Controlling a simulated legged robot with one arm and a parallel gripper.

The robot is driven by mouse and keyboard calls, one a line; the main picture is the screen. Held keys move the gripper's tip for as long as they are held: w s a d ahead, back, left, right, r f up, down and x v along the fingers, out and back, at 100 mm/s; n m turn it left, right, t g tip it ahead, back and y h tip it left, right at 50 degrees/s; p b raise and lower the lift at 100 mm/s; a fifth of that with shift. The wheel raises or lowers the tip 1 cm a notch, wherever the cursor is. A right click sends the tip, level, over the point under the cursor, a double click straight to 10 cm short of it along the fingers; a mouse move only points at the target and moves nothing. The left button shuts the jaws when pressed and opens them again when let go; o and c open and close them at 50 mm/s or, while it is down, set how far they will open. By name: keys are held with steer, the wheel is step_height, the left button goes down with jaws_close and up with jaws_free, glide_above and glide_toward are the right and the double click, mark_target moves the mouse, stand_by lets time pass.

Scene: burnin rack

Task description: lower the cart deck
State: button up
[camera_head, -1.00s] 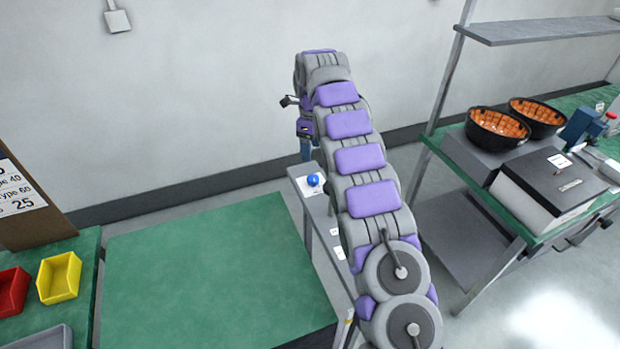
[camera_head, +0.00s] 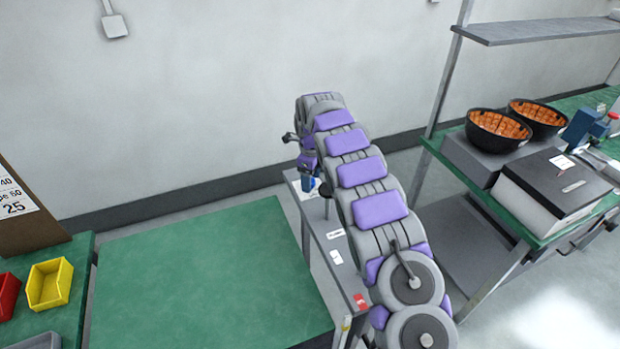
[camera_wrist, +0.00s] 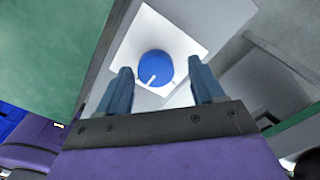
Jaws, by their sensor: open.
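A blue round knob (camera_wrist: 155,68) with a white pointer mark sits on a white square plate (camera_wrist: 184,38) in the wrist view. My gripper (camera_wrist: 160,85) is open, with its two blue fingers on either side of the knob in that picture and nothing between them. I cannot tell how far the fingertips are from the knob. In the head view my gripper (camera_head: 308,183) is over the far end of a narrow grey panel (camera_head: 330,245), mostly hiding the knob. The green deck (camera_head: 205,270) lies flat to the left of that panel.
A yellow bin (camera_head: 50,284) and a red bin (camera_head: 8,295) stand on a green bench at left. At right, a green-topped bench holds two black bowls (camera_head: 498,126) of orange parts and a black-topped box (camera_head: 560,180). Bare floor separates the panel from that bench.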

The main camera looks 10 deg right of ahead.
steer(key=shift+d, duration=0.1)
steer(key=shift+c, duration=0.8)
steer(key=shift+a, duration=0.55)
steer(key=c, duration=0.4)
steer(key=shift+d, duration=0.1)
steer(key=c, duration=0.5)
steer(key=shift+d, duration=0.1)
